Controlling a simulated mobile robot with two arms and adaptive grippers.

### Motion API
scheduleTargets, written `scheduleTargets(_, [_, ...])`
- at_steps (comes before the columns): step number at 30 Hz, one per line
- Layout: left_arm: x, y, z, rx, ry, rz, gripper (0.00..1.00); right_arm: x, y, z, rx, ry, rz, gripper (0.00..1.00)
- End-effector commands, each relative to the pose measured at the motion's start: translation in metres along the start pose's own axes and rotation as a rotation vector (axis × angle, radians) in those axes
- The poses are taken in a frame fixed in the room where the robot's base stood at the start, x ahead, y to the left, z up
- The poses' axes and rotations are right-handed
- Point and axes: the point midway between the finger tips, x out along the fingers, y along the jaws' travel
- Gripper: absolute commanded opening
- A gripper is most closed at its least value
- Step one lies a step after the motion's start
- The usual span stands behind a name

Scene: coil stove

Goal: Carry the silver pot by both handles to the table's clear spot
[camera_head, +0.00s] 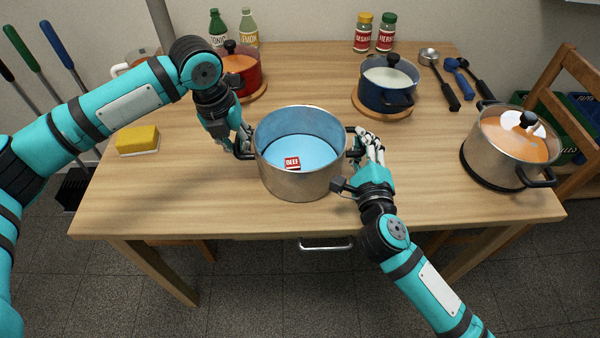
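The silver pot (300,178) is at the front middle of the wooden table, upright and without a lid. It has a blue-looking inside, a small red label reading BEEF (292,164), and a dark handle on each side. I cannot tell if its base touches the table. My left gripper (238,145) is at the left handle. My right gripper (361,150) is at the right handle, its pale fingers beside it. The fingers partly hide the handles, and I cannot tell whether either gripper is closed on them.
A lidded steel pot (497,158) stands on the right of the table (190,200). A red pot (245,82) and a blue pot (385,98) stand behind on round boards. A yellow sponge (138,139) lies left. Bottles, jars and utensils line the back. Front left is bare.

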Motion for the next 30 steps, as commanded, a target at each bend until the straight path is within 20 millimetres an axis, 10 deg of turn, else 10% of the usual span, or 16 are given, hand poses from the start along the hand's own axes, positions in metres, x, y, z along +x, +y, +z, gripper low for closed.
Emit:
scheduleTargets(6, [-0.002, 0.002, 0.001, -0.004, -0.001, 0.003, 0.29, 0.001, -0.002, -0.003, -0.002, 0.009, -0.002, 0.35])
scheduleTargets(16, [-0.01, -0.001, 0.001, 0.0, -0.002, -0.002, 0.29, 0.0, -0.002, 0.0, 0.0, 0.003, 0.0, 0.35])
scheduleTargets(30, [-0.099, 0.0, 0.002, -0.001, -0.003, 0.001, 0.29, 0.0, -0.001, 0.001, 0.001, 0.001, 0.001, 0.35])
